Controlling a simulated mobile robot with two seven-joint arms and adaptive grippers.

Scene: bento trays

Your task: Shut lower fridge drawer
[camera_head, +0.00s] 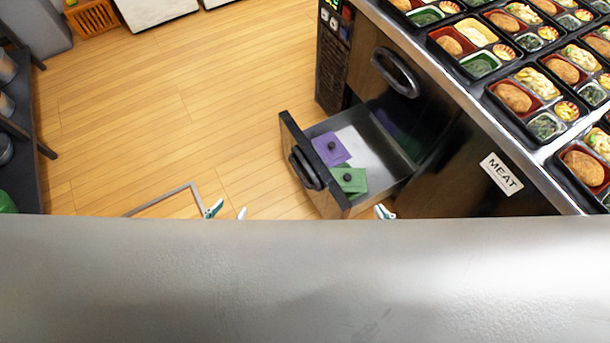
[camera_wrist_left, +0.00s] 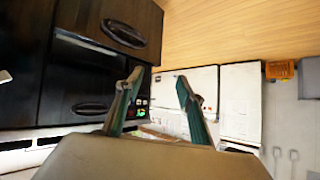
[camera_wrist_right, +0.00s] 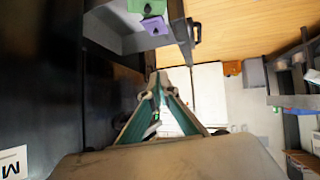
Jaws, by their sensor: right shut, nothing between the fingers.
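The fridge drawer (camera_head: 327,203) stands pulled out from the dark fridge front in the head view, its black handle (camera_head: 304,169) facing left. My right gripper (camera_head: 384,211) is shut and empty beside the drawer's near side. In the right wrist view (camera_wrist_right: 161,75) its fingertips meet, with the drawer (camera_wrist_right: 130,40) above them. Contact with the drawer cannot be told.
A counter with several filled bento trays (camera_head: 477,64) runs along the right, with a MEAT label (camera_head: 501,174) on its front. A closed front with a handle (camera_head: 395,72) is beyond the drawer. Wooden floor (camera_head: 170,100) left of the drawer is clear. A dark shelf (camera_head: 22,150) stands far left.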

